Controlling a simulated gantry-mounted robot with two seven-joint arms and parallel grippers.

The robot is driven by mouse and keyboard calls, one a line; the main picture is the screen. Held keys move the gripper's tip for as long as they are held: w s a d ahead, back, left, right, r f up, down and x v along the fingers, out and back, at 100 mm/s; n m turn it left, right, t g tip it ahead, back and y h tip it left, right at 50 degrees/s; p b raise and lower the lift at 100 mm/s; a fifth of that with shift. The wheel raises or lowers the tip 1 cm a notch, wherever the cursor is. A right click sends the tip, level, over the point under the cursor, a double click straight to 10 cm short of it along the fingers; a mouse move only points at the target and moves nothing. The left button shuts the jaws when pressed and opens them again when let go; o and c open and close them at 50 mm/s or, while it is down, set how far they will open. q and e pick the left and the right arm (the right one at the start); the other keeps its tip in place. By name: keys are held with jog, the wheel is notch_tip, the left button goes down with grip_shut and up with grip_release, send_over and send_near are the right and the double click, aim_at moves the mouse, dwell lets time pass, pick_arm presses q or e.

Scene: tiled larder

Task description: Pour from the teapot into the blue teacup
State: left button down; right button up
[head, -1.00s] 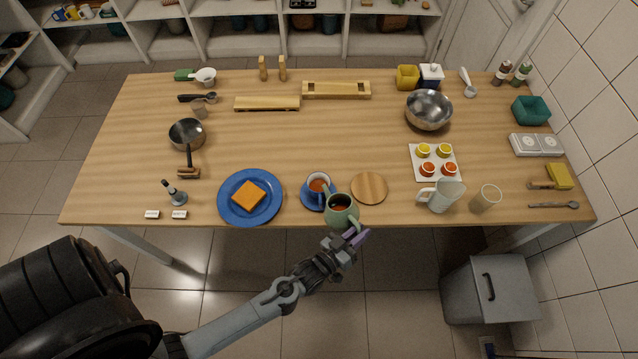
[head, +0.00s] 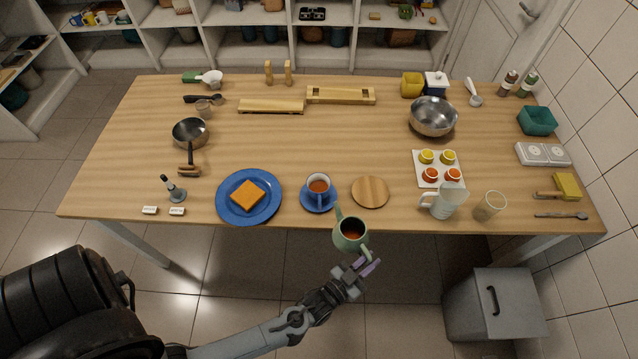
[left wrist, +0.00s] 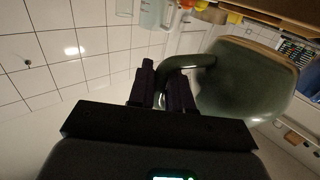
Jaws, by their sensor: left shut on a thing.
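The green teapot (head: 348,236) hangs in the air just off the table's front edge, with reddish-brown liquid showing in its open top. Its spout points up and left toward the cup, apart from it. My left gripper (head: 362,266) is shut on the teapot's handle. In the left wrist view, the dark fingers (left wrist: 163,88) are at the handle and the teapot body (left wrist: 245,80) is on the right. The blue teacup (head: 319,196) stands upright on a blue saucer (head: 305,203) near the front edge and holds reddish-brown liquid. My right gripper is not in view.
A round wooden board (head: 370,192) lies right of the saucer. A blue plate (head: 225,207) with an orange-brown slice is to the left. A pale jug (head: 443,201) and a beaker (head: 490,205) stand further right. The middle of the table (head: 300,140) is clear.

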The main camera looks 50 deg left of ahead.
pick_arm(q)
jog(key=shift+r, duration=0.1)
jog(key=s+d+r+p, duration=0.1)
jog(key=d+r+p, duration=0.3)
jog(key=d+r, duration=0.1)
jog(key=shift+p, duration=0.35)
dwell(0.3)
jog(key=shift+s+f, duration=0.1)
dwell(0.3)
